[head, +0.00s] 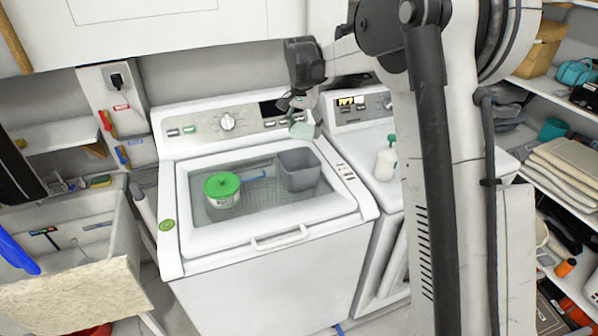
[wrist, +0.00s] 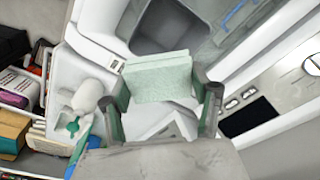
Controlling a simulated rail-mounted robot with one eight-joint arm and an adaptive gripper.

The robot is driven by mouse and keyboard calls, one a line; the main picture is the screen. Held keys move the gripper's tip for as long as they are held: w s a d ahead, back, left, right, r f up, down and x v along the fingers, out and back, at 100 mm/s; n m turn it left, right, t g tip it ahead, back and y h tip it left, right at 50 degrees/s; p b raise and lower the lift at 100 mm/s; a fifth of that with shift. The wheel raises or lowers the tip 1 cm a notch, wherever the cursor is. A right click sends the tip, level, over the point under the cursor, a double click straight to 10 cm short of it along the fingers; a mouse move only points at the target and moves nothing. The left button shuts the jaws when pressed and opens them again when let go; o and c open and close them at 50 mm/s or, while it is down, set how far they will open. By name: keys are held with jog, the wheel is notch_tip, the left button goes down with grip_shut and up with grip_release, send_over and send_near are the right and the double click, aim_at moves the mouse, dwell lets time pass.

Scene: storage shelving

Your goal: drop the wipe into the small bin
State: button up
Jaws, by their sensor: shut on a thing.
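The wipe (head: 303,129) is a pale green folded cloth, held in the air above the back right of the washing machine's top. My gripper (head: 299,108) is shut on it. In the wrist view the wipe (wrist: 157,77) spans the space between the two fingers of my gripper (wrist: 164,92). The small bin (head: 298,171) is a grey open-topped box on the washer's glass lid, below the wipe in the head view. In the wrist view the bin (wrist: 183,28) lies just past the wipe, which overlaps its edge in the picture.
A tub with a green lid (head: 222,189) and a blue-handled brush (head: 254,176) sit left of the bin on the washer (head: 270,243). A white bottle with a green top (head: 386,161) stands on the machine to the right. The washer's control panel (head: 228,121) rises behind.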

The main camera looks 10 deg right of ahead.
notch_tip(320, 180, down, 5)
jog(key=shift+r+b, duration=0.1)
jog(key=shift+b, duration=0.8)
jog(key=o, duration=1.1)
jog(key=shift+o, duration=0.2)
jog(key=shift+r, duration=0.1)
jog(key=r, duration=0.7)
jog(key=s+a+r, duration=0.1)
jog(key=r, duration=0.3)
jog(key=shift+s+r, duration=0.1)
jog(key=shift+r, duration=0.25)
